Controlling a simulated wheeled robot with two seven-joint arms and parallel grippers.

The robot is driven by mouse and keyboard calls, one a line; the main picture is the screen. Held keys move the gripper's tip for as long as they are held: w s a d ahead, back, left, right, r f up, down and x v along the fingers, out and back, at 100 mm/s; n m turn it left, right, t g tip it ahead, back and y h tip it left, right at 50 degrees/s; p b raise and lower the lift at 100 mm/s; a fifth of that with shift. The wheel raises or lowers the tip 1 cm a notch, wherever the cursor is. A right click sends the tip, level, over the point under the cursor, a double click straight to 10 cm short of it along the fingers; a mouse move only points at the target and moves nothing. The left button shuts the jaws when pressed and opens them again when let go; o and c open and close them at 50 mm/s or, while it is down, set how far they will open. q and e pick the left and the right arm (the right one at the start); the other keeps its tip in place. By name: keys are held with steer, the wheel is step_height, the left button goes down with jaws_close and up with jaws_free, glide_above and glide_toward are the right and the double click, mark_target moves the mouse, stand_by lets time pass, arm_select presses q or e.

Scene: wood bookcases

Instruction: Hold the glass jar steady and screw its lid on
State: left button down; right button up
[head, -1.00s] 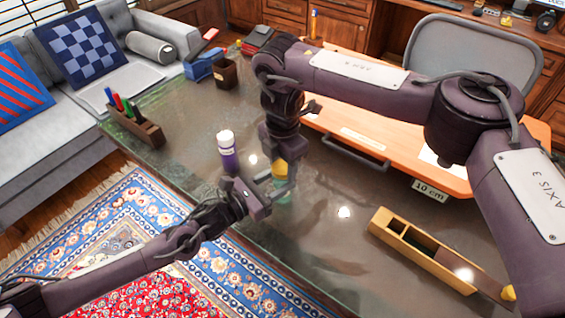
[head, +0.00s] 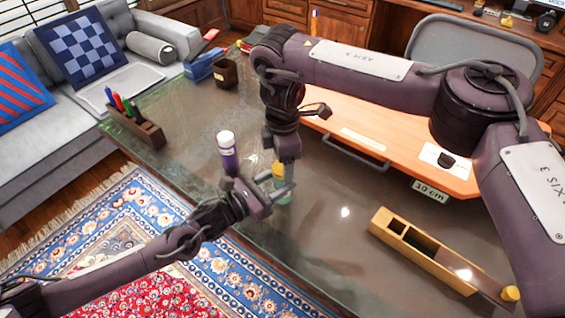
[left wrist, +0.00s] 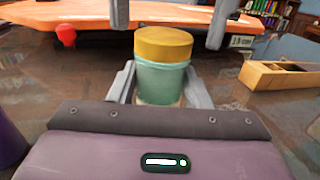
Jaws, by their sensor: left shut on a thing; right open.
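The glass jar (head: 283,196) is pale green and stands upright on the dark tabletop. It also shows in the left wrist view (left wrist: 162,82). Its yellow lid (left wrist: 163,43) sits level on the jar's mouth; I cannot tell how tightly. It shows in the head view too (head: 278,169). My left gripper (head: 279,195) is shut on the jar, one finger on each side of the glass. My right gripper (head: 284,165) points down from above and is open. In the left wrist view its two fingers stand apart to either side of the lid's top, clear of it.
A purple-and-white bottle (head: 227,152) stands left of the jar. A wooden box (head: 430,259) lies at the right, and an orange board (head: 400,150) lies behind. A pen holder (head: 140,130) is at the left edge. The tabletop between jar and wooden box is clear.

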steer(key=shift+r, duration=1.45)
steer(key=shift+c, duration=0.4)
steer(key=n, duration=0.3)
steer(key=shift+a+r+n, duration=0.15)
steer(key=shift+r+n, duration=0.15)
steer(key=shift+r, duration=0.1)
steer(key=n, duration=0.2)
steer(key=r+n, duration=0.1)
steer(key=n, duration=0.1)
steer(key=shift+n, duration=0.3)
steer(key=n, duration=0.2)
steer(key=r+n, duration=0.1)
steer(key=n, duration=0.5)
steer(key=shift+d+r, duration=0.2)
steer(key=shift+r, duration=0.1)
